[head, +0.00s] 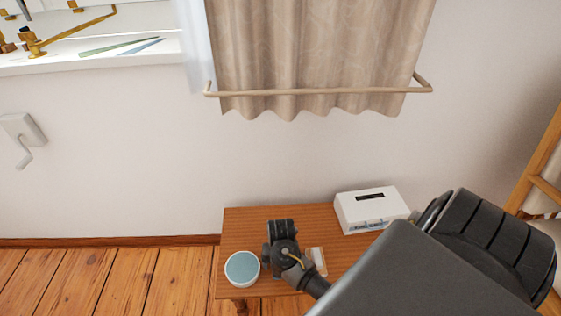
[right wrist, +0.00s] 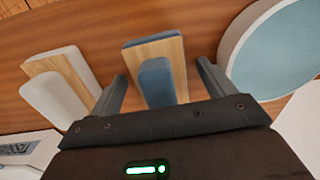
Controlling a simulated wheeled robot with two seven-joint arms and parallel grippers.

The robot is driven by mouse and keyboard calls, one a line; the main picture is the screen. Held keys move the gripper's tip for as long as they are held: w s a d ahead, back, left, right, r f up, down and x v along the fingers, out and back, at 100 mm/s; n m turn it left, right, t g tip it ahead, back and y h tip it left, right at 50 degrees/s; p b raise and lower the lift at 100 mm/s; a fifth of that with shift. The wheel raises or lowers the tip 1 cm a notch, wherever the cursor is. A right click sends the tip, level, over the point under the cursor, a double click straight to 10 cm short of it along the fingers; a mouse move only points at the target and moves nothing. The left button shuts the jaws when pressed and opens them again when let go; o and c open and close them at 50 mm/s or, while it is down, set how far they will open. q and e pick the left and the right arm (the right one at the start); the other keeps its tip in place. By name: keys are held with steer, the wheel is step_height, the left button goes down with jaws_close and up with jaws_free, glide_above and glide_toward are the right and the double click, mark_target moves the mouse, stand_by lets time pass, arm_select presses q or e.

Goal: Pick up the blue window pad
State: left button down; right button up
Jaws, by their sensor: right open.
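The blue window pad (right wrist: 157,82) is a light wooden block with blue-grey padding. In the right wrist view it lies on the brown table (right wrist: 225,18) between the two fingers of my right gripper (right wrist: 161,70). The fingers are open, with a gap on each side of the pad. In the head view my right gripper (head: 281,226) is over the small wooden table (head: 240,220) and hides the blue pad. My left gripper is in neither view.
A similar white pad (right wrist: 55,98) lies just left of the fingers, close to one. A round blue-topped tub (head: 242,268) stands close on the other side. A white box (head: 371,210) sits at the table's back right, against the wall.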

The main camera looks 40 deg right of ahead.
steer(key=c, duration=1.1)
